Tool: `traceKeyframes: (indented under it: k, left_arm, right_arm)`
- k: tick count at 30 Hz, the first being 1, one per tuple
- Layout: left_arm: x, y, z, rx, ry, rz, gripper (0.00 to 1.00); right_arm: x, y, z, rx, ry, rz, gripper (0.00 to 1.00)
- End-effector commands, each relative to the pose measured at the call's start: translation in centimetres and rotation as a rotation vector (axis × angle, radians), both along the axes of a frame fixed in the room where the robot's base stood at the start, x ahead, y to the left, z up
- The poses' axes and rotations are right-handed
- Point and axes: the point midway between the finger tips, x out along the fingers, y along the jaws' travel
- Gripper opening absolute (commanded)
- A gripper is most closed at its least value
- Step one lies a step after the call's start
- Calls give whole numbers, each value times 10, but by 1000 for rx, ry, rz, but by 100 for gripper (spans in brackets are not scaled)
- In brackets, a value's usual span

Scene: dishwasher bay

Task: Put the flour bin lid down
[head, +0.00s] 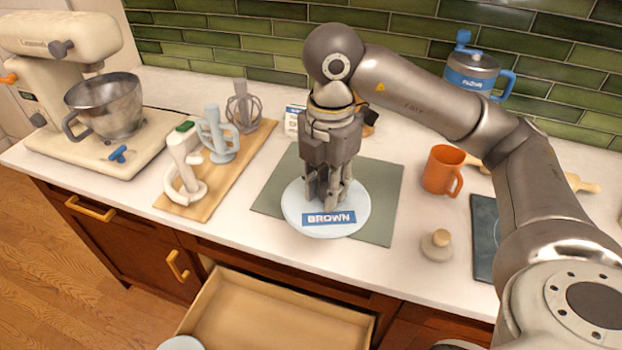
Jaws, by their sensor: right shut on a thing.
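A round, pale lid (297,213) with a blue label reading BROWN lies over the grey-green mat (382,185) on the counter. No label reading flour shows on it. My right gripper (326,203) points straight down at the middle of the lid, its fingers shut on it, probably on a grip that the fingers hide. The lid looks level. I cannot tell whether it touches the mat or hangs just above it. My left gripper is not in view.
A stand mixer (62,40) and a board (250,142) with mixer tools stand left. An orange mug (440,168), a small wooden-knobbed item (436,245) and a dark slab (484,235) are right. A blue-handled canister (470,75) stands behind. A drawer (275,318) is open below.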

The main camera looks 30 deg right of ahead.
Motion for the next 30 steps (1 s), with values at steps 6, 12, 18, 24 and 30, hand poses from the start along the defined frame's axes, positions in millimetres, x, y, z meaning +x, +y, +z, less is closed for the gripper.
traceKeyframes:
  k: [6, 12, 18, 24, 30]
  left_arm:
    - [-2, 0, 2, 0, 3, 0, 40]
    - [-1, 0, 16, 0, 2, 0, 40]
    - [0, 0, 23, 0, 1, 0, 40]
    - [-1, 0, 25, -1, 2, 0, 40]
    - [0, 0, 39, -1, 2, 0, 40]
  right_arm:
    - [34, -23, -20, 3, 8, -6, 1]
    - [75, -51, -39, 0, 7, -6, 1]
    - [98, -66, -76, 0, 4, -2, 1]
    - [107, -71, -91, 0, 3, 0, 1]
    - [111, -75, -115, -1, 6, 2, 1]
